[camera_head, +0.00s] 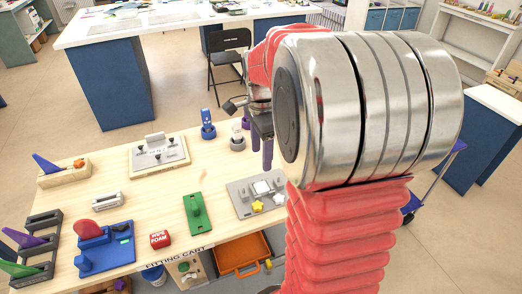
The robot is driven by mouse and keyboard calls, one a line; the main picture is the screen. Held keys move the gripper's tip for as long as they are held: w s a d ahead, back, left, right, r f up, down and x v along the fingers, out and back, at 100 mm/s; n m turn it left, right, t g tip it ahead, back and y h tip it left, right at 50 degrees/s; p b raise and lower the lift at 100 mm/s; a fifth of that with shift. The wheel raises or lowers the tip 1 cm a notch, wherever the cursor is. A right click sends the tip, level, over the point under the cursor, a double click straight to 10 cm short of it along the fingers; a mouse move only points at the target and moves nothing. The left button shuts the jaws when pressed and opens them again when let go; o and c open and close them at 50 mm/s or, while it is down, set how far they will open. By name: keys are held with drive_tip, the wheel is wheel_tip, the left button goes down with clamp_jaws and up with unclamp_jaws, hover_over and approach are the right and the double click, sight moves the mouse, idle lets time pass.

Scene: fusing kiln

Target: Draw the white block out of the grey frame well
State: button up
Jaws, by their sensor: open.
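The white block (261,187) sits in the well of a grey frame (242,201), at the right side of the wooden cart top. A yellow star piece and other small pieces are on the same grey frame. My gripper (261,158), with purple fingers, is open above and behind the grey frame, apart from the white block. Nothing shows between the fingers. My own red and silver arm fills the right of the view and hides what lies right of the grey frame.
A green plate (195,214) with a knob lies left of the grey frame. A blue piece (207,125) and a grey holder (237,142) stand near the back edge.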

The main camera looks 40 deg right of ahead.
sight(261, 186)
wheel_tip(261, 186, down, 14)
drive_tip(key=shift+r, duration=0.2)
idle(0.5)
drive_tip(key=shift+c, duration=0.3)
drive_tip(key=c, duration=1.1)
drive_tip(key=shift+r, duration=0.95)
idle(1.0)
drive_tip(key=shift+r, duration=0.35)
drive_tip(key=shift+r, duration=0.85)
drive_tip(key=shift+r, duration=3.65)
